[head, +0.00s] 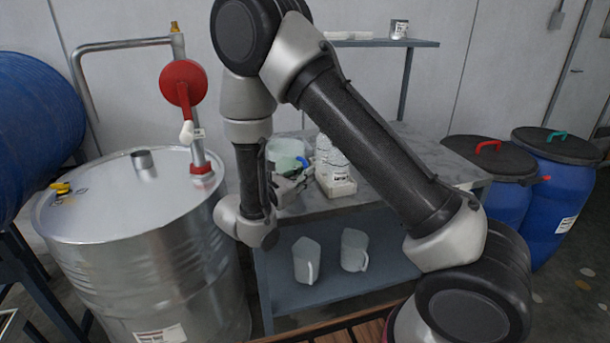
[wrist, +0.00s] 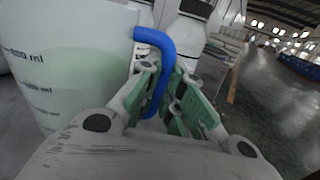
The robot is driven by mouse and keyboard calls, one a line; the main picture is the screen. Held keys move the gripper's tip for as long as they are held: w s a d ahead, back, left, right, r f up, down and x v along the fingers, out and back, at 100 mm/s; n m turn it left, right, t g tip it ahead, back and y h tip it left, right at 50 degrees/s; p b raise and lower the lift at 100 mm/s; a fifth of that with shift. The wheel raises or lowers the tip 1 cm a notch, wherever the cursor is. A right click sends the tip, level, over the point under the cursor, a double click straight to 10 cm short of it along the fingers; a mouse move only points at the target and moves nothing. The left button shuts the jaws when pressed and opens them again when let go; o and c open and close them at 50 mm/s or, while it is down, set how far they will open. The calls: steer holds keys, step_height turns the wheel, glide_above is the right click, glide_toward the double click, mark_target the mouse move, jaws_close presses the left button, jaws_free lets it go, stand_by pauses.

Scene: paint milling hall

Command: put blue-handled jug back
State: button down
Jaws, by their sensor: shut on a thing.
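The blue-handled jug (head: 287,150) is pale green and translucent, standing at the table's left part in the head view. In the wrist view the jug (wrist: 70,60) fills the left side, with millilitre marks on its wall. Its blue handle (wrist: 160,62) runs down between my gripper's fingers. My gripper (wrist: 165,100) is shut on the handle; in the head view my gripper (head: 290,183) is partly hidden by my arm. I cannot tell whether the jug's base touches the table.
White bottles (head: 333,160) stand in a tray right beside the jug. The grey table (head: 400,143) has free room to the right. Two clear jugs (head: 307,262) (head: 354,250) stand on its lower shelf. A steel drum (head: 130,240) with a red-wheeled tap stands left; blue barrels (head: 560,190) stand right.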

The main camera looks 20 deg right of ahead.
steer(key=c, duration=1.6)
jaws_free()
steer(key=shift+f, duration=0.1)
steer(key=shift+o, duration=0.2)
